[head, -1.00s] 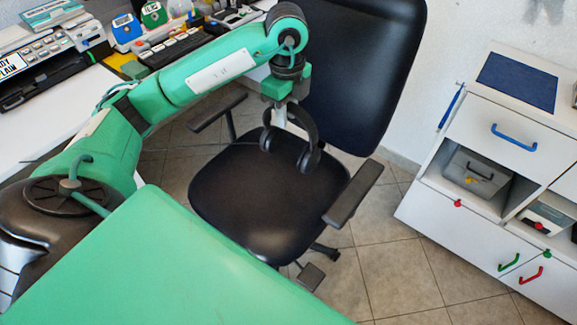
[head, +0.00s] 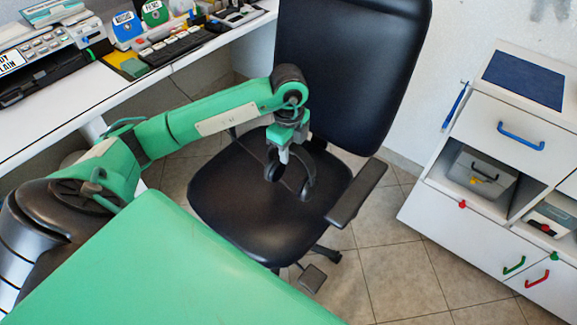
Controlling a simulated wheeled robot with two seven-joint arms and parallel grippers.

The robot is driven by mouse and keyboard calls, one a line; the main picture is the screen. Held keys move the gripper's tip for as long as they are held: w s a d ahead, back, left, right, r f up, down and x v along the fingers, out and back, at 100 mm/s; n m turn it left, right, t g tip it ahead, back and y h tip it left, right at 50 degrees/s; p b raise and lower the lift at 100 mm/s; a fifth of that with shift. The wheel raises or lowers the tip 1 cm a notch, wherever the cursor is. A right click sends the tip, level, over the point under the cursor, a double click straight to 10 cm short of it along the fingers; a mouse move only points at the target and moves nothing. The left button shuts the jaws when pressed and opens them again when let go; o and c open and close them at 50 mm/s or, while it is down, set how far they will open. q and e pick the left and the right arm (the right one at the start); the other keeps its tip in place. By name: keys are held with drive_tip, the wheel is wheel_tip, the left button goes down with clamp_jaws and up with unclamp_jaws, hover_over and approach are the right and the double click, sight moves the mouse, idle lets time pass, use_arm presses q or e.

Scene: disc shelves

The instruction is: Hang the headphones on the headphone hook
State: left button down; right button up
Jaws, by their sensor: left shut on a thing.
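The black headphones (head: 306,182) hang in front of the office chair's seat, below my left gripper (head: 284,153). My left gripper points down and is shut on the headphones near the top of their band. The ear cups hang down; one shows at the left and the other at the right. They are dark against the dark seat, so their outline is hard to make out. I cannot make out a headphone hook for certain; a slim blue piece (head: 455,104) hangs at the left side of the white cabinet. My right gripper is not in view.
The black office chair (head: 352,70) stands in the middle, its armrest (head: 357,193) to the right of the headphones. A white desk (head: 60,125) with a keyboard and printer is at the left. The white cabinet (head: 455,225) is at the right. Tiled floor lies between.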

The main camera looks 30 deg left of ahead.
sight(274, 169)
use_arm(q)
drive_tip(key=shift+f, duration=3)
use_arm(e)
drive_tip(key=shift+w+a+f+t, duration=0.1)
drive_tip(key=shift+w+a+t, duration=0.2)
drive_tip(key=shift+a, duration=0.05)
use_arm(q)
drive_tip(key=shift+f, duration=0.2)
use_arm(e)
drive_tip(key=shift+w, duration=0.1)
use_arm(q)
drive_tip(key=c, duration=1.2)
unclamp_jaws()
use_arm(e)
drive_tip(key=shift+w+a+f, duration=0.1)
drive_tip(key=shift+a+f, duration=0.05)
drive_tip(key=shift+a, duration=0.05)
